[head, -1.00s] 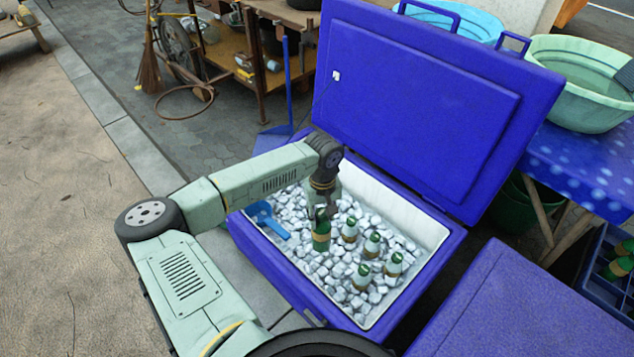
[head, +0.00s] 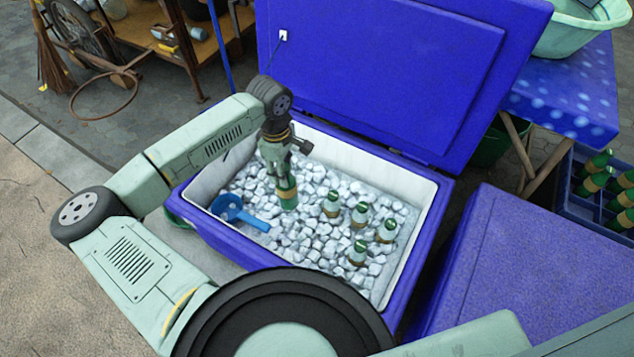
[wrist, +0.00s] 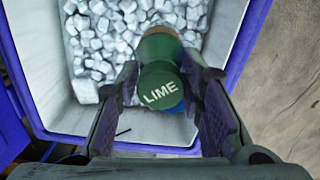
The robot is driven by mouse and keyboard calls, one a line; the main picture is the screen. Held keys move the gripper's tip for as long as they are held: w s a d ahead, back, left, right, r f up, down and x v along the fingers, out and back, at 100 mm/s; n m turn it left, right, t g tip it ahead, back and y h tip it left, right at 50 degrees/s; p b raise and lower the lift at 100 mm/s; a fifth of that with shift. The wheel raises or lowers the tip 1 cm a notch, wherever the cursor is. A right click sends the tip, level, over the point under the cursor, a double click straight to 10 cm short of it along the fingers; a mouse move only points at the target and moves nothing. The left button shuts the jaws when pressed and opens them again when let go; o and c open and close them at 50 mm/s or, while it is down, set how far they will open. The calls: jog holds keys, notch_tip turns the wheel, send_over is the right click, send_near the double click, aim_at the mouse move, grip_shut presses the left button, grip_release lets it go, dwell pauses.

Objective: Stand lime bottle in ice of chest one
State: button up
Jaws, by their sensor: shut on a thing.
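The lime bottle (head: 287,194) is green with a tan band and is held upright in my gripper (head: 279,160). In the wrist view its green cap reading LIME (wrist: 160,90) sits between the two fingers of my gripper (wrist: 163,110). The bottle is over the ice (head: 300,236) in the left part of the open blue chest (head: 239,255). Its base looks at the ice surface, but I cannot tell if it touches. Several other green bottles (head: 332,204) stand in the ice to its right.
A blue scoop (head: 232,208) lies on the ice left of the bottle. The raised lid (head: 370,70) stands behind. A second blue chest (head: 490,270) is at the right, with a bottle crate (head: 584,214) beyond it. Clear ice lies in front of the held bottle.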

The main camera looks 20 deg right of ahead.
jog(key=s+d+r+n+b, duration=0.4)
jog(key=s+d+n, duration=0.4)
jog(key=n, duration=0.8)
notch_tip(320, 180, down, 25)
jog(key=a+b, duration=0.1)
jog(key=b, duration=1.6)
jog(key=shift+s+a+f+b, duration=0.15)
jog(key=shift+s+f+b, duration=0.05)
jog(key=shift+s+b, duration=0.2)
jog(key=shift+f+b, duration=0.55)
jog(key=shift+b, duration=0.4)
jog(key=o, duration=1.2)
jog(key=shift+o, duration=0.2)
jog(key=o, duration=0.5)
